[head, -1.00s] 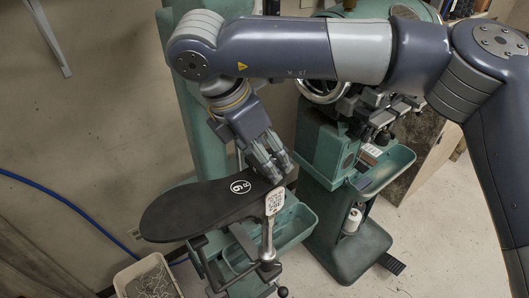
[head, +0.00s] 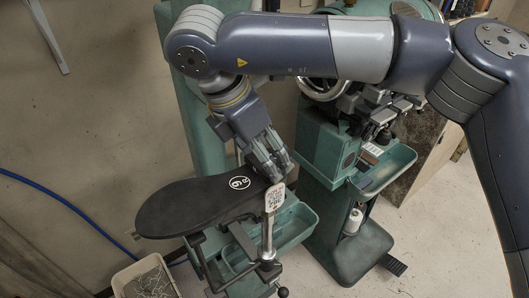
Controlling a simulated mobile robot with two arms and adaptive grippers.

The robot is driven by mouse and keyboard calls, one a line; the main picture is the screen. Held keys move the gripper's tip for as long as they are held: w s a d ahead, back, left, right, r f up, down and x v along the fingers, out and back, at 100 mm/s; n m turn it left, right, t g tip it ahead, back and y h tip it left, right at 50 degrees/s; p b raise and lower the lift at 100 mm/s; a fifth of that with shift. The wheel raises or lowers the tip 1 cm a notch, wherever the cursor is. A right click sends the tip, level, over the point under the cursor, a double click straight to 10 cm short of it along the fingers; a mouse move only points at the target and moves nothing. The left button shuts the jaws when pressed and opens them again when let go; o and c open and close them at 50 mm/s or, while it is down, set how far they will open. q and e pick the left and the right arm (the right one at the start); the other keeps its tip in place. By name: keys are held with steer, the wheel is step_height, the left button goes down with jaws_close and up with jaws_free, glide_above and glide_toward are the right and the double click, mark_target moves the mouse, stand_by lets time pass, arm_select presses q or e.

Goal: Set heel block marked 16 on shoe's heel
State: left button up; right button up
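A black shoe sole (head: 190,209) lies flat on the stand, its broad end to the left. A round white mark with a 9 (head: 240,183) is on its top. My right gripper (head: 275,169) comes down over the sole's narrower right end, its fingers close to or touching the surface. The fingers hide that end, so I cannot tell whether they hold a block or are open. I cannot make out a heel block marked 16. My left gripper is not in view.
A tagged metal lever (head: 269,225) stands beside the sole's right end. A green machine with a side tray (head: 392,176) holding small items is at right. A green bin (head: 293,228) is below the sole; a pale box of wire-like bits (head: 148,279) is at lower left.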

steer(key=shift+r+b, duration=0.25)
steer(key=shift+b, duration=0.2)
stand_by(0.6)
steer(key=o, duration=1.2)
steer(key=shift+c, duration=0.2)
